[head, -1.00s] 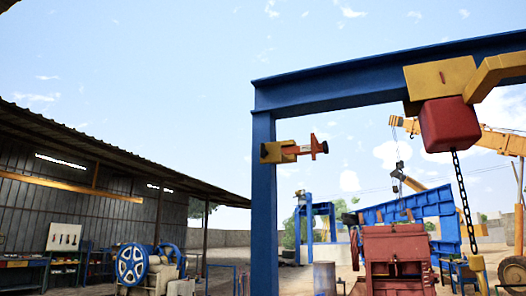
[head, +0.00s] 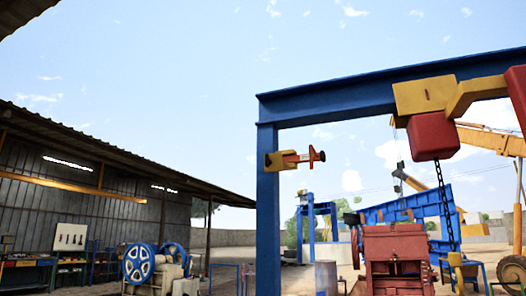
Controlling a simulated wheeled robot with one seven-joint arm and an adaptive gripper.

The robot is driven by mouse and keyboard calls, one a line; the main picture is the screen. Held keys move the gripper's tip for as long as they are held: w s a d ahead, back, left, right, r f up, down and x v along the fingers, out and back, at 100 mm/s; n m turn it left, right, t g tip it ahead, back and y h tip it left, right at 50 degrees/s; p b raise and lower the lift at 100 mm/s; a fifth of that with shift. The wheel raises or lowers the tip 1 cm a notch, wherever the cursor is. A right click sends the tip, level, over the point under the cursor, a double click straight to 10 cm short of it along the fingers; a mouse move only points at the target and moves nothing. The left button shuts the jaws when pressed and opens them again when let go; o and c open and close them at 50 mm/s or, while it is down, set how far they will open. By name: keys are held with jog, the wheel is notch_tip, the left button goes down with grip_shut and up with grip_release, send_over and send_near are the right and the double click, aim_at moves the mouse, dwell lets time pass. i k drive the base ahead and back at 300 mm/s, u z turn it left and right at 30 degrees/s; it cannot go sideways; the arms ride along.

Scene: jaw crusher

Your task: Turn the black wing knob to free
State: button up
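I cannot make out a black wing knob in the head view. A red machine (head: 396,247), which looks like the jaw crusher, stands on the ground at the lower right. A dark rounded part (head: 355,245) shows at its left side, too small to identify. My gripper is not in view.
A blue gantry frame (head: 268,205) stands ahead, with an orange fitting (head: 303,157) on its post. A red hoist block (head: 433,136) hangs from its beam with a chain (head: 446,205). A machine with blue wheels (head: 137,263) stands by the shed at left. Open ground lies between.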

aim_at(268, 162)
jog(key=k, duration=0.8)
jog(key=z, duration=0.8)
jog(key=i, duration=1.75)
jog(key=u, duration=0.6)
